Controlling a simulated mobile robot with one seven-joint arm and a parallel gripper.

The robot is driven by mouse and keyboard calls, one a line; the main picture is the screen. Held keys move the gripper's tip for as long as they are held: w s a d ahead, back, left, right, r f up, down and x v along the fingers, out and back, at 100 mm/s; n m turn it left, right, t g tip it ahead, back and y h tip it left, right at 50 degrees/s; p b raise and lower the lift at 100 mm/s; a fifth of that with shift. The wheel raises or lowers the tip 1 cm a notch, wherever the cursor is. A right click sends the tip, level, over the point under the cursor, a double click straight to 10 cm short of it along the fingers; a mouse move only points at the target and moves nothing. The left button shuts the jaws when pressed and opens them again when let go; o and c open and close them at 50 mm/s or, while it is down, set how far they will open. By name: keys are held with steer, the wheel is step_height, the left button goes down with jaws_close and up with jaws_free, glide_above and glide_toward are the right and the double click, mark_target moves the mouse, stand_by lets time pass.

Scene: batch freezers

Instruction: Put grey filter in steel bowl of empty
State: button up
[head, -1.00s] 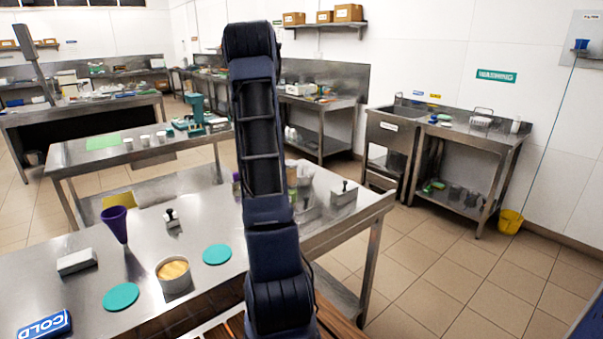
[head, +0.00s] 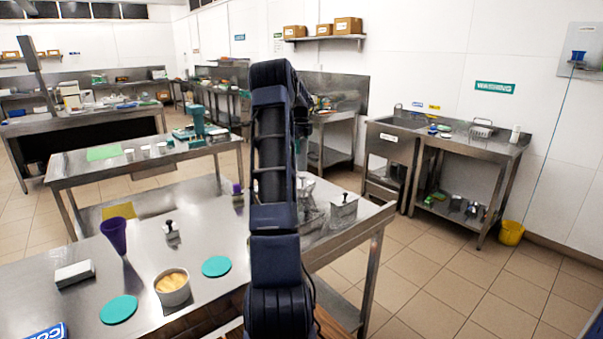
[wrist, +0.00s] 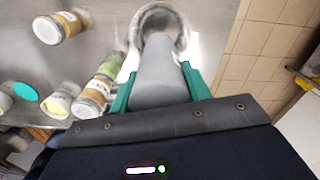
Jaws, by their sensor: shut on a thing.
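In the wrist view, my gripper (wrist: 157,88) has its green fingers on both sides of a grey filter (wrist: 161,70) and is shut on it. The filter is a smooth grey tapering piece pointing away from the gripper. Its far end overlaps a shiny round steel bowl (wrist: 181,30) at the top; I cannot tell whether it is inside or above the bowl. In the head view my arm hides the gripper and the filter.
Several labelled jars (wrist: 92,98) stand left of the gripper in the wrist view.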

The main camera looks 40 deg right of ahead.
mark_target(302, 170)
step_height(302, 170, down, 12)
steer(key=shift+r, duration=0.1)
stand_by(0.5)
steer(key=o, duration=1.2)
steer(key=shift+f, duration=0.2)
steer(key=shift+c, duration=0.2)
